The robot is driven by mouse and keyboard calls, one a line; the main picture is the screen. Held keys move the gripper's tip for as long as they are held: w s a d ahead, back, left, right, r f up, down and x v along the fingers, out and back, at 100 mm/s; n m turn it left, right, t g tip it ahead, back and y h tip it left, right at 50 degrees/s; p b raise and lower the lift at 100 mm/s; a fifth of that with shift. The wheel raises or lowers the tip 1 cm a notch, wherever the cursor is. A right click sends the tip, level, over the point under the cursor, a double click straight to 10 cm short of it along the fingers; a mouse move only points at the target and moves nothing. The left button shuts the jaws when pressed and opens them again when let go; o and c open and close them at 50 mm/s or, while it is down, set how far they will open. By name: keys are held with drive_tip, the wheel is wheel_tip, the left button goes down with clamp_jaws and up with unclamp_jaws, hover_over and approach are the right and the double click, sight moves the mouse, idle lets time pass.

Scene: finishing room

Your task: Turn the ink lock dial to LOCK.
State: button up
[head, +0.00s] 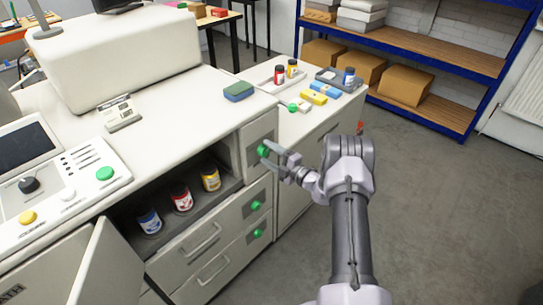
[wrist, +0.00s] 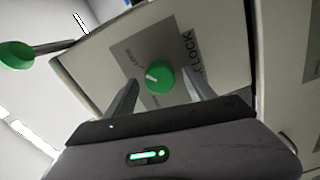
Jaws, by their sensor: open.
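The ink lock dial is a round green knob (head: 263,150) on a grey panel at the right end of the white machine's front. In the wrist view the dial (wrist: 160,80) carries a short white mark on its left part, away from the word LOCK (wrist: 188,46), which is printed to its upper right. Smaller print left of the dial is too blurred to read. My gripper (head: 270,160) is open at the dial. In the wrist view one finger of my gripper (wrist: 160,86) is on each side of the dial; I cannot tell whether they touch it.
Two green knobs (head: 256,205) sit on the drawer fronts below. An open shelf left of the dial holds blue, red and yellow ink jars (head: 181,197). A green lever knob (wrist: 15,55) shows at left in the wrist view. The floor (head: 440,220) at right is clear.

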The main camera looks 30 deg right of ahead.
drive_tip(key=p+v, duration=0.3)
drive_tip(key=v, duration=1.4)
drive_tip(key=shift+s+p, duration=0.15)
drive_tip(key=shift+p, duration=0.2)
